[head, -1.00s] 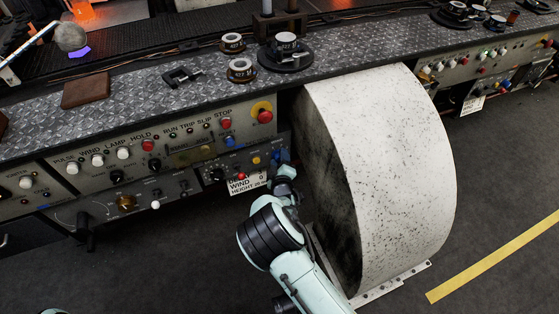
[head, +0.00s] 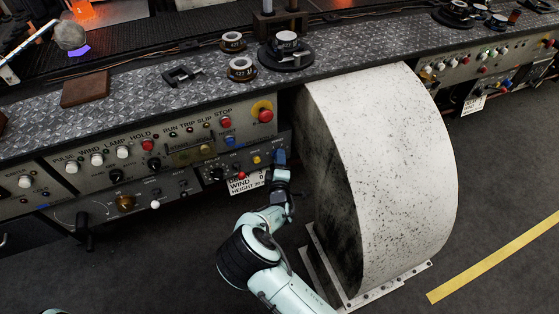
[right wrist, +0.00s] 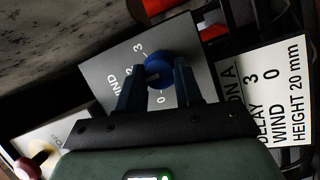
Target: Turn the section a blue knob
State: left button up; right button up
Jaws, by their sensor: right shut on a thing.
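The blue knob (right wrist: 158,71) sits on a grey panel face marked WIND with numbers including 0, 2 and 3, in the right wrist view. My right gripper (right wrist: 158,80) is shut on it, one dark finger on each side. A pale mark shows on the knob's face; which number it points at I cannot tell. In the head view my right gripper (head: 280,163) is at the right end of the lower panel, beside the big drum, and mostly hides the knob. My left gripper is not in view.
A white label (right wrist: 272,92) reading DELAY 3, WIND 0, HEIGHT 20 mm is beside the knob. The large speckled drum (head: 385,170) stands close right of my right arm.

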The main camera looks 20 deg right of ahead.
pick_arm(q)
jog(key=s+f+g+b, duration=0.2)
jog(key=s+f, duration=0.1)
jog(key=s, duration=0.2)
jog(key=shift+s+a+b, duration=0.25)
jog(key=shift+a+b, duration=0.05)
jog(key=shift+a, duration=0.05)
pick_arm(e)
jog(key=shift+d+f+n+t+y, duration=0.15)
jog(key=shift+n+t, duration=0.7)
jog(key=shift+n, duration=1.45)
jog(key=shift+a+f+n+t+y, duration=0.1)
jog(key=shift+n+t, duration=0.7)
jog(key=shift+n, duration=1.5)
jog(key=shift+d+f+n+t+y, duration=0.15)
jog(key=shift+n+t, duration=0.7)
jog(key=shift+n, duration=1.45)
jog(key=o, duration=1)
jog(key=shift+o, duration=0.2)
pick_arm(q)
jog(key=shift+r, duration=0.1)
pick_arm(e)
jog(key=shift+s, duration=0.1)
